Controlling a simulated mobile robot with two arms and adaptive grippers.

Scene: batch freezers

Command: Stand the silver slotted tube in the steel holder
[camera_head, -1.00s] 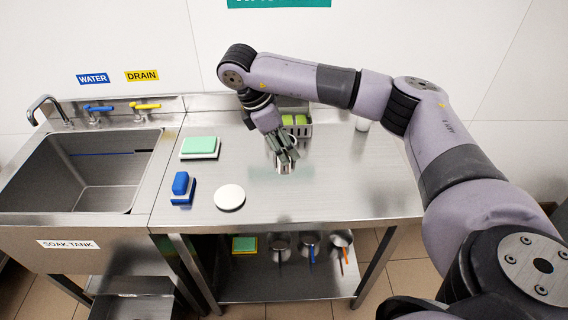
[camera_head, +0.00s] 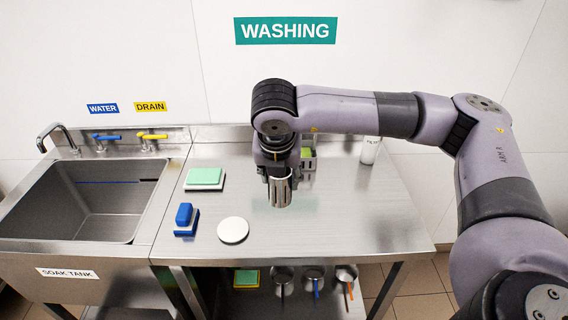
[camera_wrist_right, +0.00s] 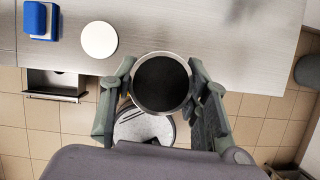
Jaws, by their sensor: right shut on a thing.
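The silver slotted tube (camera_head: 280,193) is upright in my right gripper (camera_head: 279,176), over the middle of the steel table. Dark vertical slots show in its wall. I cannot tell whether its lower end touches the table. In the right wrist view my right gripper (camera_wrist_right: 163,88) has a finger on each side of the tube's round, dark mouth (camera_wrist_right: 161,83). A steel rack (camera_head: 308,157) with green pieces stands behind the gripper, partly hidden; I cannot tell whether it is the steel holder. My left gripper is in neither view.
A green sponge (camera_head: 204,177), a blue brush (camera_head: 185,217) and a white disc (camera_head: 233,230) lie left of the tube. A white cup (camera_head: 371,150) stands at the back right. The sink (camera_head: 85,200) is at the left. The table's right side is clear.

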